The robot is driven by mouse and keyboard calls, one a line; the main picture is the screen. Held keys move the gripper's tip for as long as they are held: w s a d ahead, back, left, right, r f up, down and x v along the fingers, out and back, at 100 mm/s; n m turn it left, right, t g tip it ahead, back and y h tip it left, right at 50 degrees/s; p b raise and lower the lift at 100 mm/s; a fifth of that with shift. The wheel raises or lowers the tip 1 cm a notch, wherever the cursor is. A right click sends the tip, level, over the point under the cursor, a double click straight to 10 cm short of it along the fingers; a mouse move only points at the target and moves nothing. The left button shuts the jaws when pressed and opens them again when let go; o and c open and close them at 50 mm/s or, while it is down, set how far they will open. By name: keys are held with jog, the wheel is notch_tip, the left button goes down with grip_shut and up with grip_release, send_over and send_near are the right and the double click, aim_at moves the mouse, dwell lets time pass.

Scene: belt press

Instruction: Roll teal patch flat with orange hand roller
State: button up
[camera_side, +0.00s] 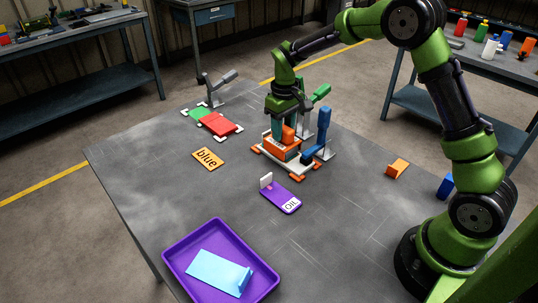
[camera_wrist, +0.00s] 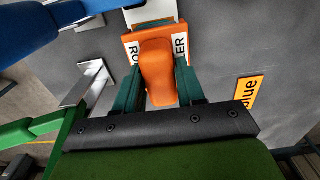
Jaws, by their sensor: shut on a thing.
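My gripper (camera_side: 283,126) points down over a fixture (camera_side: 265,167) with orange corners and pale plates. It is shut on the orange hand roller (camera_side: 282,151). In the wrist view my gripper (camera_wrist: 160,72) has its dark teal fingers on either side of the roller's rounded orange handle (camera_wrist: 157,78). Letters "RO" and "ER" show on the orange body beside it. The roller is over the fixture; I cannot tell whether it touches anything beneath.
Clamps with blue (camera_side: 324,122) and green (camera_side: 320,93) handles stand close beside the fixture. Red (camera_side: 217,124) and green plates lie back left, near a grey-handled clamp (camera_side: 216,88). An orange "blue" card (camera_side: 208,158), purple "OIL" piece (camera_side: 281,197) and purple tray (camera_side: 180,254) with a light-blue sheet lie nearer.

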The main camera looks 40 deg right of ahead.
jog(key=shift+w, duration=0.6)
jog(key=shift+s+f, duration=0.1)
jog(key=shift+s, duration=0.4)
dwell(0.6)
jog(key=shift+s, duration=0.2)
jog(key=shift+w, duration=0.4)
dwell(0.4)
jog(key=shift+w, duration=0.3)
